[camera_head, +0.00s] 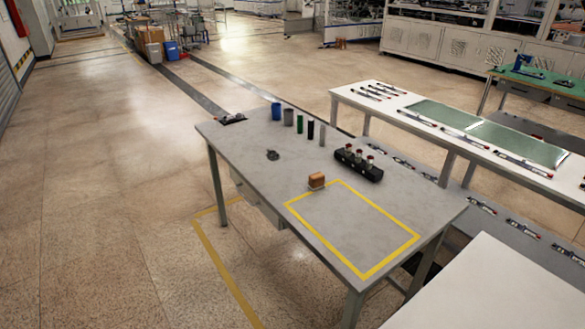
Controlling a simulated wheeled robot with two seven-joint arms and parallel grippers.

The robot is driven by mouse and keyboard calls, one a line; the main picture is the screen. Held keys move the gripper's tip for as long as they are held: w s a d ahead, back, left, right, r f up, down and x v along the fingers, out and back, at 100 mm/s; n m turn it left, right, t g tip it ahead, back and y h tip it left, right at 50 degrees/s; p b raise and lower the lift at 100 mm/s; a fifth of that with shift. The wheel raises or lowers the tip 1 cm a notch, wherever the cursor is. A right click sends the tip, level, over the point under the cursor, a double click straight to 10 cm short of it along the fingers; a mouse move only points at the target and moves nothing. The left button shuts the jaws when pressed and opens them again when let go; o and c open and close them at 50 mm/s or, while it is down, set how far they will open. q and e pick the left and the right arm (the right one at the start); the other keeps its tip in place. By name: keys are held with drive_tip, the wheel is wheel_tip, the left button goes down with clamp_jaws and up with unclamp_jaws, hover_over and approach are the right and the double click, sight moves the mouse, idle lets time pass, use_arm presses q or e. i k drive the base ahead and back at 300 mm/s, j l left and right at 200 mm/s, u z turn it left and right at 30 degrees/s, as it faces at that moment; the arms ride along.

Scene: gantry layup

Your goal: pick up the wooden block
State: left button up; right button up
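The wooden block (316,180) is a small brown block on the grey table (250,160). It sits near the middle of the tabletop, at the far left corner of a yellow taped rectangle (352,228). Something pale shows along its lower edge, too small to make out. Neither of my grippers is in the head view.
A black rack (358,165) with red-topped items stands right of the block. Several cylinders, including a blue one (276,112), stand at the back. A small dark object (272,155) lies left of the rack. The taped area is empty. A white table (450,130) stands behind.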

sight(316, 180)
drive_tip(key=i+j+u, duration=0.3)
drive_tip(key=i+u, duration=0.3)
drive_tip(key=i, duration=0.2)
